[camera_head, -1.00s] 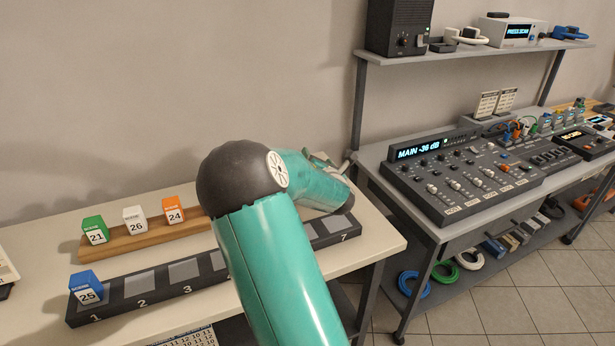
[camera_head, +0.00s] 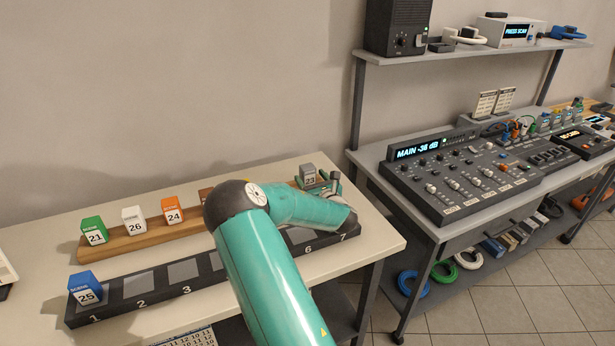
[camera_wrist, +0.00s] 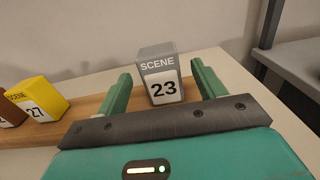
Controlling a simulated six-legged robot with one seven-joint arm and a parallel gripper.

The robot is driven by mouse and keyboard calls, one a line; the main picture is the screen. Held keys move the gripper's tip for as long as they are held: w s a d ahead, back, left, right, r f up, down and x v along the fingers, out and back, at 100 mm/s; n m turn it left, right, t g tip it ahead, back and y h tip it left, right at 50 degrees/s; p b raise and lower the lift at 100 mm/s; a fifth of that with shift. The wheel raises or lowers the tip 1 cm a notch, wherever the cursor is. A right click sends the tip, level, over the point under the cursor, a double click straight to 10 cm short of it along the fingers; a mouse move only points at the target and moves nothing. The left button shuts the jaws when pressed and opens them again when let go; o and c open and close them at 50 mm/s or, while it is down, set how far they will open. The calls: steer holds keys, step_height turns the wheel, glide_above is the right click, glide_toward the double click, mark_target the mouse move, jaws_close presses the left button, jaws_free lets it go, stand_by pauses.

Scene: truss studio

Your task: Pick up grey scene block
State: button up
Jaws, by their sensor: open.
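The grey scene block (camera_wrist: 160,74), marked "SCENE 23", stands upright at the right end of the wooden rack (camera_wrist: 88,104). In the wrist view it is between the two green fingers of my gripper (camera_wrist: 159,84), with a finger on each side. The fingers are open and a narrow gap shows on both sides of the block. In the head view the grey block (camera_head: 309,174) shows just behind my gripper (camera_head: 318,185), partly covered by it. My arm hides the middle of the rack there.
A yellow block 27 (camera_wrist: 40,97) and a brown block stand left of it. Blocks 21 (camera_head: 94,231), 26 (camera_head: 134,220) and 24 (camera_head: 173,210) share the rack. Blue block 25 (camera_head: 86,288) sits in the numbered dark tray (camera_head: 115,315). A mixer desk (camera_head: 460,180) stands right.

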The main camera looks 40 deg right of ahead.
steer(key=shift+x, duration=2.65)
steer(key=c, duration=1.1)
steer(key=shift+r, duration=0.15)
